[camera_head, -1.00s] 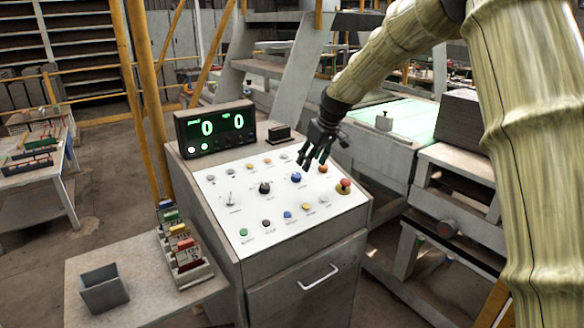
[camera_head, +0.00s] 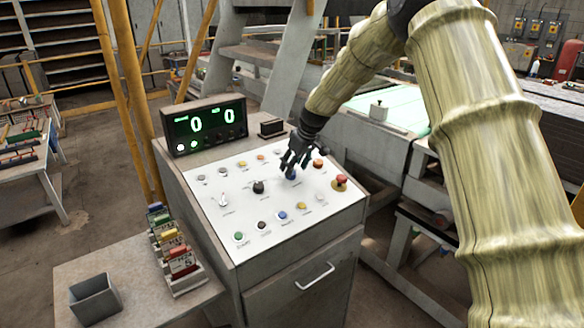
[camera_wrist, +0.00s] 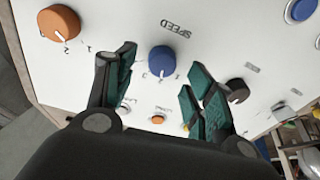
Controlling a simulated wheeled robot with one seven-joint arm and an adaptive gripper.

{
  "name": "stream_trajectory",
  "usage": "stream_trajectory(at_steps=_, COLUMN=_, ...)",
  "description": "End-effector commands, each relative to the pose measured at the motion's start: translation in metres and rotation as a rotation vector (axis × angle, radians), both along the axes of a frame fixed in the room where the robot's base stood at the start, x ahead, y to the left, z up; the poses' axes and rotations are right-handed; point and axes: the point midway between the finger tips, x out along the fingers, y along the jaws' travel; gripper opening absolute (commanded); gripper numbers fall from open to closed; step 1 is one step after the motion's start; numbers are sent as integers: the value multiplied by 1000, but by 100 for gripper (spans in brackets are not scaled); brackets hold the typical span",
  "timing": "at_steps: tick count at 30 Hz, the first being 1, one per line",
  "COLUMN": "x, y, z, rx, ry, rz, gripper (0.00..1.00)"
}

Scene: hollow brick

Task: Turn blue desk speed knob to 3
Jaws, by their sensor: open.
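The blue speed knob (camera_wrist: 162,60) is on the white control panel, with numbers printed beside it and the word SPEED near it. In the wrist view my gripper (camera_wrist: 158,82) is open, with one finger on each side of the knob's line and the knob a little beyond the fingertips. I see no contact. In the head view the blue knob (camera_head: 291,174) shows just under my gripper (camera_head: 288,165), which partly covers it. The exact setting of its pointer is too small to tell.
An orange knob (camera_wrist: 59,22) and a black knob (camera_wrist: 237,91) sit on either side. A red mushroom button (camera_head: 341,181) stands at the panel's right edge. A display (camera_head: 205,125) reading 0 and 0 stands behind the panel.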

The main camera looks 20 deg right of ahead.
Motion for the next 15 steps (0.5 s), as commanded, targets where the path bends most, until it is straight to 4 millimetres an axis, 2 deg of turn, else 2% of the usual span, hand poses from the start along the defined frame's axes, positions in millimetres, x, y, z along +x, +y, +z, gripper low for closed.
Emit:
stream_trajectory(at_steps=9, x=9, y=4, z=-25, rx=-1, ry=0, rz=0, gripper=54)
stream_trajectory(at_steps=15, x=11, y=4, z=-29, rx=-1, ry=-2, rz=-1, gripper=54)
